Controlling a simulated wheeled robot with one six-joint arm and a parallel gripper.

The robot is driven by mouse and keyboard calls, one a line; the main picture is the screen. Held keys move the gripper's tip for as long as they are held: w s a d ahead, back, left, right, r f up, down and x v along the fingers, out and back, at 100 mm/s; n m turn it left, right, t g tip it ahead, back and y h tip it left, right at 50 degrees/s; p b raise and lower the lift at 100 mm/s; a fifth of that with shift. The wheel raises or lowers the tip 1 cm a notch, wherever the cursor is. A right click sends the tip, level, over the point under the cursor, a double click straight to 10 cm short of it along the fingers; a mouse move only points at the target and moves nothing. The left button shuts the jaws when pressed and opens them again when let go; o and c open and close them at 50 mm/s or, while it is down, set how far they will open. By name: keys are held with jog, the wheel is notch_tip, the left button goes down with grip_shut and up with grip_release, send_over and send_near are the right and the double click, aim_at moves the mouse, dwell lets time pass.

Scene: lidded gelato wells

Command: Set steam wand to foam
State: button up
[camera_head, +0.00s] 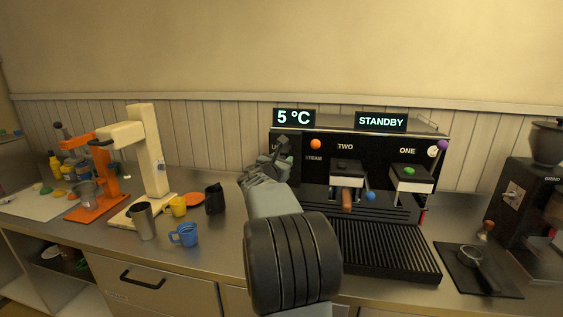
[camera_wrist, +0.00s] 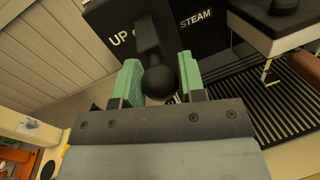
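The black espresso machine (camera_head: 345,130) stands at the back of the counter, with STEAM, TWO and ONE on its front. Its displays read "5 °C" (camera_head: 293,117) and "STANDBY" (camera_head: 380,121). In the wrist view a black lever with a round ball end (camera_wrist: 160,82) juts from the panel by the words "UP" and "STEAM". My gripper (camera_wrist: 160,88) has its two green fingers on either side of the ball, with small gaps visible. In the head view my gripper (camera_head: 272,160) is at the machine's left front; my arm hides that part. The steam wand itself is not clearly visible.
A black pitcher (camera_head: 214,199), a blue mug (camera_head: 184,235), a yellow cup (camera_head: 178,206) and a steel cup (camera_head: 143,221) stand left of my arm. A cream machine (camera_head: 145,150) stands behind them. A grinder (camera_head: 528,200) is at the right. The drip grate (camera_head: 390,250) is clear.

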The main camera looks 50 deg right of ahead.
grip_shut()
jog(key=shift+f, duration=0.15)
notch_tip(320, 180, down, 10)
jog(key=b, duration=1.1)
jog(key=shift+b, duration=0.3)
jog(key=shift+o, duration=2.3)
grip_release()
